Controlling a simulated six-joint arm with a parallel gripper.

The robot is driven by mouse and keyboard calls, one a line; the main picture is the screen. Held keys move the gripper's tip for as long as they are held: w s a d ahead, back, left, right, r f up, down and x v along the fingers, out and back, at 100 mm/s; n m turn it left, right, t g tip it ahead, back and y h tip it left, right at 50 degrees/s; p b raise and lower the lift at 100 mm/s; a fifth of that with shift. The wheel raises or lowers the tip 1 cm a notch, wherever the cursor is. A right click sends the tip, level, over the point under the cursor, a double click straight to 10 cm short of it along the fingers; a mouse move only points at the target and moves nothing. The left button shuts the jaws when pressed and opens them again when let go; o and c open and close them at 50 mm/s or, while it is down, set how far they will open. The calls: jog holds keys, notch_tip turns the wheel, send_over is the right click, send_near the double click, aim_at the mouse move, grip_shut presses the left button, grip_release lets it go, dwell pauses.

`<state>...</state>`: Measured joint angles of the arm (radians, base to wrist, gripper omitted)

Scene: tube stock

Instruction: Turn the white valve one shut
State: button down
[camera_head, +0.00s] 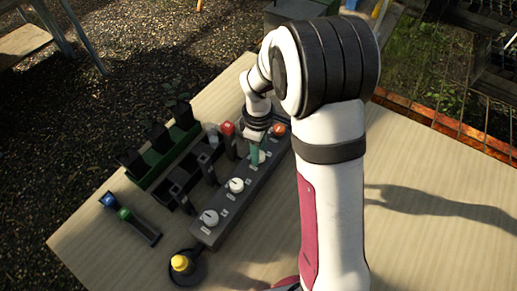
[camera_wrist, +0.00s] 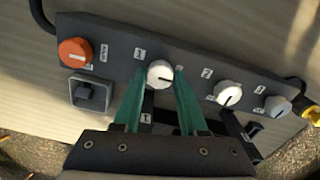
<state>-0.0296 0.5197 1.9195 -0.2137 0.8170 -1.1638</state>
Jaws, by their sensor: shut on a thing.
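The white valve (camera_wrist: 159,71) labelled 1 is a round white knob with a dark pointer line, on a dark grey panel (camera_wrist: 120,37). In the wrist view, the line points to the right and slightly down. My gripper (camera_wrist: 158,78) has its teal fingers on either side of this knob, shut on it. In the head view my gripper (camera_head: 257,154) is down on the panel and hides the knob. A second white knob (camera_wrist: 228,92), labelled 2, sits beside it and also shows in the head view (camera_head: 236,185).
An orange knob (camera_wrist: 75,51) and a greyer knob (camera_wrist: 278,106) sit at the panel's ends. Left of the panel are dark holders, a red-topped object (camera_head: 228,128) and a green planter (camera_head: 160,165). A yellow knob (camera_head: 181,263) stands near the front. The table right of my arm is clear.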

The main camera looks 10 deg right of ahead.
jog(key=shift+m, duration=0.3)
jog(key=m, duration=0.3)
jog(key=shift+m, duration=0.4)
jog(key=m, duration=0.9)
jog(key=shift+m, duration=2.2)
jog(key=shift+c, duration=2.2)
grip_release()
